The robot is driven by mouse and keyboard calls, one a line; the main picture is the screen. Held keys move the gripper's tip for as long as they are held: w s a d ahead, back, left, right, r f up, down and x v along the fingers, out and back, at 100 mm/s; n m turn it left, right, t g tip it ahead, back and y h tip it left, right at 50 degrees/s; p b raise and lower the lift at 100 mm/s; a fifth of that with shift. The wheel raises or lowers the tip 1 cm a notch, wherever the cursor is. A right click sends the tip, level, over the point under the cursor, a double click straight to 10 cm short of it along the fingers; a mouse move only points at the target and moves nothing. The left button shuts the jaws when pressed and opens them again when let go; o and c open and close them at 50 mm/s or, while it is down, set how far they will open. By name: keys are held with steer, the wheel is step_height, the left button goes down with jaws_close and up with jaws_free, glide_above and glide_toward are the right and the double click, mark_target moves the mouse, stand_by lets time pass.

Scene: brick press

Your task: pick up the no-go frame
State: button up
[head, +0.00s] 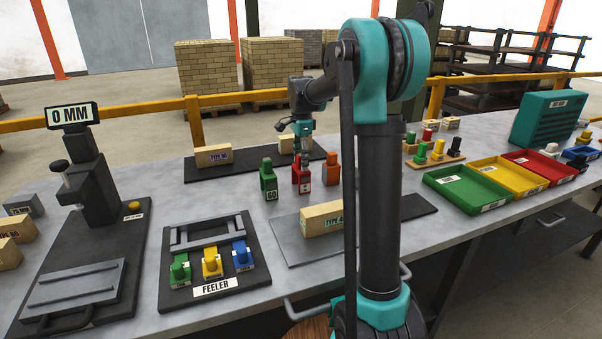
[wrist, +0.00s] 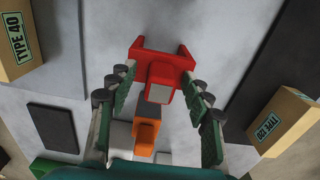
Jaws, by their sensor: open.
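The no-go frame, as I take it, is the red fork-shaped piece (head: 301,179) standing on the table between a green one (head: 268,183) and an orange one (head: 333,169). Its label is too small to read. In the wrist view the red frame (wrist: 160,62) lies ahead, with its raised grip between my fingertips. My gripper (wrist: 158,88) is open, with a finger on each side and gaps visible. In the head view my gripper (head: 302,143) is directly above the red frame. The orange piece (wrist: 146,133) shows below it in the wrist view.
Tan bricks lie near: one on the back mat (head: 214,155), one on the front plate (head: 322,218). A feeler stand (head: 215,287) and a 0 MM gauge (head: 90,195) stand left. Colored trays, including a green one (head: 468,190), stand right.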

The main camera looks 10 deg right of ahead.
jaws_close()
stand_by(0.3)
steer(key=shift+r, duration=0.1)
stand_by(0.4)
